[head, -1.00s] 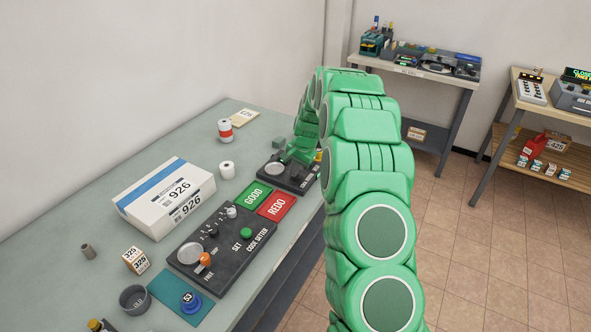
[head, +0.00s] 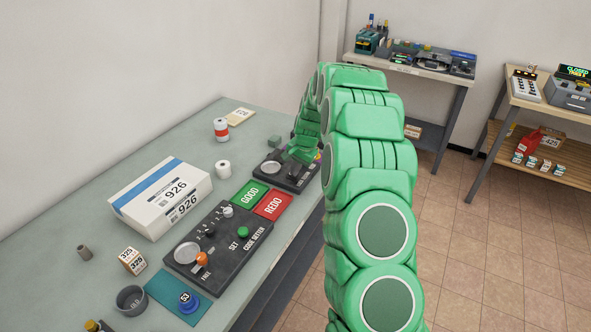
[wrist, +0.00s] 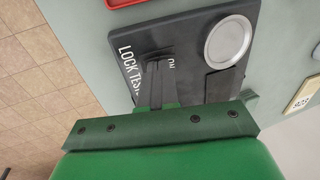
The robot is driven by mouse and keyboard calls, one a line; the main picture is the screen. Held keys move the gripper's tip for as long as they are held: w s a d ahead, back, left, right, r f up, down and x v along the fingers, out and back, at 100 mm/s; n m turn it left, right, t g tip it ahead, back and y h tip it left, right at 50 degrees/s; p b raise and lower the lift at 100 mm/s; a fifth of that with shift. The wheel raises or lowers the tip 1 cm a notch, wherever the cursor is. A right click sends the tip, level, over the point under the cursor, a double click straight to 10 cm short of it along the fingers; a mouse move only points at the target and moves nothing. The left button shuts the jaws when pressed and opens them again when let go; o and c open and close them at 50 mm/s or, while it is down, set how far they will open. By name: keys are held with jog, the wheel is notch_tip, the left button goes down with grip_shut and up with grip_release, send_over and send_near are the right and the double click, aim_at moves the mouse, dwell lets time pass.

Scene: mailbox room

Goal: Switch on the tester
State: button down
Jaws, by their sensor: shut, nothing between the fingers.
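The lock tester (head: 268,179) is a dark slab with a round pale disc, lying on the bench beyond the green and red pads. In the wrist view the tester (wrist: 195,40) shows its pale disc at right and the lettering "LOCK TEST" and "ON". My gripper (wrist: 158,62) is shut and empty, with its dark fingertips over the tester face beside the "ON" lettering. I cannot tell whether they touch it. In the head view my green gripper (head: 303,150) hides part of the tester's right side. The switch itself is hidden or cannot be made out.
The code setter panel (head: 235,255), the GOOD pad (head: 250,193) and the REDO pad (head: 273,205) lie nearer on the bench. A white box marked 926 (head: 150,212), a white roll (head: 223,168) and a red-banded can (head: 221,130) stand left of the tester.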

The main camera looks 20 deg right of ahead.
jog(key=v, duration=1.3)
jog(key=shift+s+d+r, duration=0.25)
jog(key=shift+a, duration=0.1)
jog(key=shift+w+a+r, duration=0.15)
jog(key=shift+w+a, duration=0.25)
jog(key=shift+w, duration=0.1)
jog(key=x, duration=1.4)
jog(key=shift+w+a, duration=0.15)
jog(key=shift+a, duration=0.05)
